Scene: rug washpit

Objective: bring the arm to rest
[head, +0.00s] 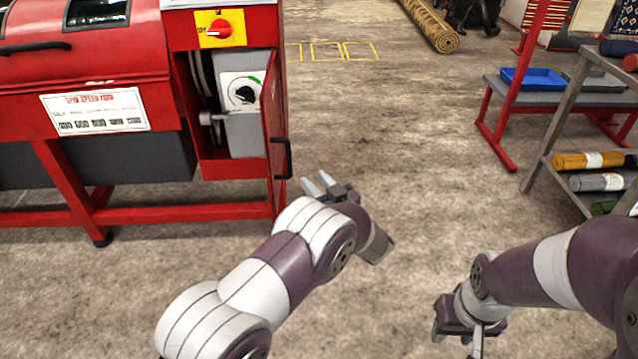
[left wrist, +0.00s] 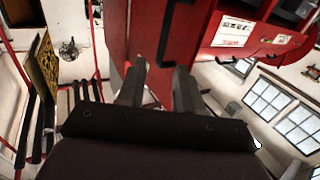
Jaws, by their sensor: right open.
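My left gripper (head: 322,186) reaches in from the lower left in the head view. Its two fingers are apart with nothing between them. It is just right of the open red cabinet door (head: 276,130) and its black handle (head: 283,158). In the left wrist view the spread fingers (left wrist: 160,88) point toward a red panel with a black handle (left wrist: 167,32); the exact gap to it cannot be told. My right gripper (head: 459,338) hangs low at the bottom right, open and empty, above the concrete floor.
A metal shelf rack (head: 545,150) with rolls and a red-framed bench with a blue tray (head: 532,78) stand right. The middle floor is clear.

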